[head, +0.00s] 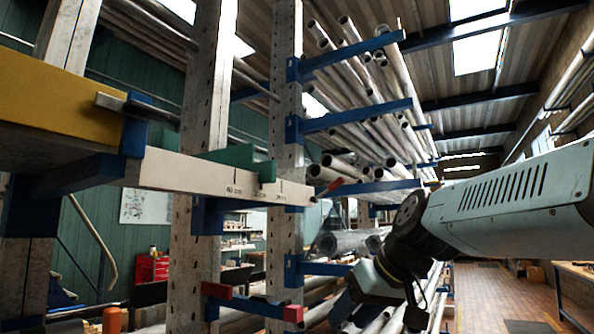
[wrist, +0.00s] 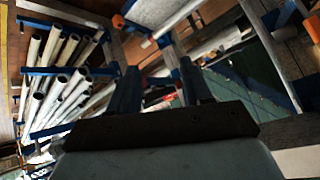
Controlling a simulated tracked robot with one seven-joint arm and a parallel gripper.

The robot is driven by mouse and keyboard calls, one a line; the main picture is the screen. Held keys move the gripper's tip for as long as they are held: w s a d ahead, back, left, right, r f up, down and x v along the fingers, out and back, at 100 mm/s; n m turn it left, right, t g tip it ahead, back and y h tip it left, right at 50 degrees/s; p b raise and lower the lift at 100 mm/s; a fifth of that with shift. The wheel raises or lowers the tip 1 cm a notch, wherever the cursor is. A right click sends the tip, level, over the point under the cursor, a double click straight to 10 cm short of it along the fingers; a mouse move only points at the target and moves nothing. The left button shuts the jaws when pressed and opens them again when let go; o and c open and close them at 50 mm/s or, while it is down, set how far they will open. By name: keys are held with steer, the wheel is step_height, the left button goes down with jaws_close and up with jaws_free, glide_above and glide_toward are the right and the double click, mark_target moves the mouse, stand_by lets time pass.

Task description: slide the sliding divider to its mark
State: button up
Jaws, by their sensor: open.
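The sliding divider (head: 238,160) is a green piece seated across a pale beam (head: 160,172) in the head view. The beam carries printed centimetre marks with short dark lines; the divider stands by these marks, and which line is its mark I cannot tell. My gripper shows in the wrist view (wrist: 160,72) with two dark fingers spread apart and nothing between them. In the head view my wrist is low and right of the divider, well apart from it, and the fingers are not clearly visible. I cannot make out the divider in the wrist view.
Blue rack arms (head: 357,115) hold several long pipes behind and right of the beam. Perforated uprights (head: 200,100) stand close by the beam. A yellow panel (head: 60,105) is at left. Red-ended blue bars (head: 252,303) lie below. An open aisle (head: 495,290) runs at right.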

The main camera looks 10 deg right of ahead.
steer(key=w+a+r+n+t+y, duration=0.1)
steer(key=w+a+r+n+y, duration=0.1)
steer(key=w+r, duration=0.4)
steer(key=w+a+r+n+t+y, duration=0.1)
steer(key=w+a+r+y, duration=0.25)
steer(key=r, duration=0.45)
steer(key=n+t+y, duration=0.2)
steer(key=n+y, duration=0.2)
glide_toward(275, 172)
steer(key=x, duration=0.2)
steer(key=shift+a+r, duration=0.1)
steer(key=shift+r, duration=0.1)
steer(key=shift+w, duration=0.1)
steer(key=shift+x, duration=4.45)
steer(key=shift+f, duration=0.15)
steer(key=c, duration=0.8)
